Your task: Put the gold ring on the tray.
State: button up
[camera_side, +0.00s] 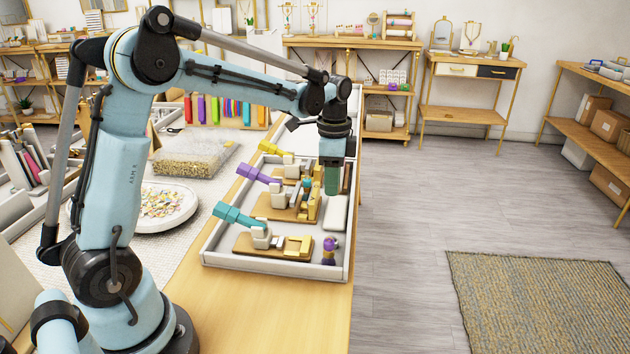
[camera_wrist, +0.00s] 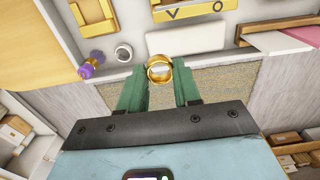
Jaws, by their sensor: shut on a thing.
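My gripper (camera_wrist: 159,80) has two green fingers, shut on a gold ring (camera_wrist: 159,62) held at their tips in the wrist view. In the side view my gripper (camera_side: 332,185) hangs over the right part of a large pale tray (camera_side: 275,272) on the wooden table; the ring cannot be made out there. A small white pad (camera_side: 336,212) lies inside that tray near its right wall, and shows in the wrist view (camera_wrist: 185,40) beyond the ring. The ring appears above the surface, not resting on it; the exact gap is hard to tell.
A purple-and-gold piece (camera_side: 329,248) stands at the tray's near right corner. A silver ring (camera_wrist: 124,52) lies beside it. Wooden fixtures with yellow, purple and teal handles (camera_side: 235,215) fill the tray's left. A round white dish (camera_side: 188,208) of charms sits left. Floor lies right.

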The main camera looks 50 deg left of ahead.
jog(key=shift+w+a, duration=0.1)
jog(key=shift+w, duration=0.55)
jog(key=shift+f, duration=0.1)
send_over(335, 219)
jog(key=shift+f, duration=2.35)
jog(key=shift+f, duration=1.5)
dwell(1.2)
jog(key=o, duration=1)
jog(key=shift+c, duration=0.2)
